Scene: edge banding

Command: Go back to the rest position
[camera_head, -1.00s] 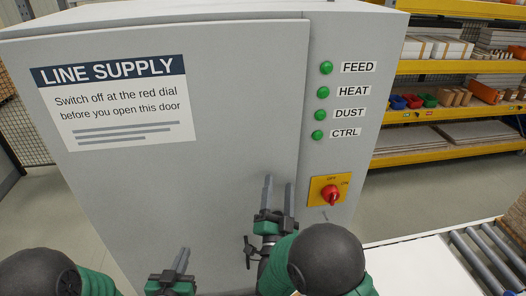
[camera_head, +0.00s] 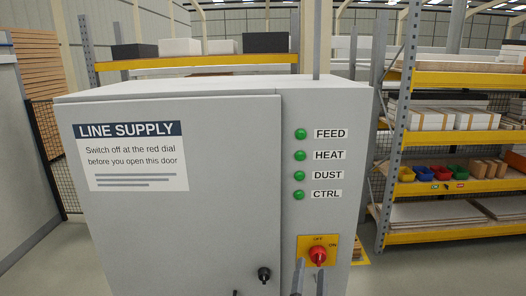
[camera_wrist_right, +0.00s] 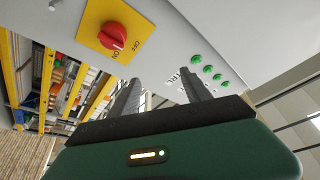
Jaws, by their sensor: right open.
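The grey line supply cabinet (camera_head: 190,235) stands in front of me with its door closed. Its red dial (camera_head: 318,255) sits on a yellow plate marked OFF and ON, and also shows in the right wrist view (camera_wrist_right: 113,36). My right gripper (camera_head: 309,281) shows only its fingertips at the bottom edge, just below the dial plate. In the right wrist view its two fingers (camera_wrist_right: 163,93) are spread apart with nothing between them. The dial is beyond the fingers, apart from them. My left gripper is out of view.
A small black knob (camera_head: 264,274) shows at the door's lower right. Green lamps (camera_head: 299,175) run in a column above the dial. Yellow-beamed shelves (camera_head: 450,232) with bins and boards stand behind at the right. A mesh fence (camera_head: 62,160) is at the left.

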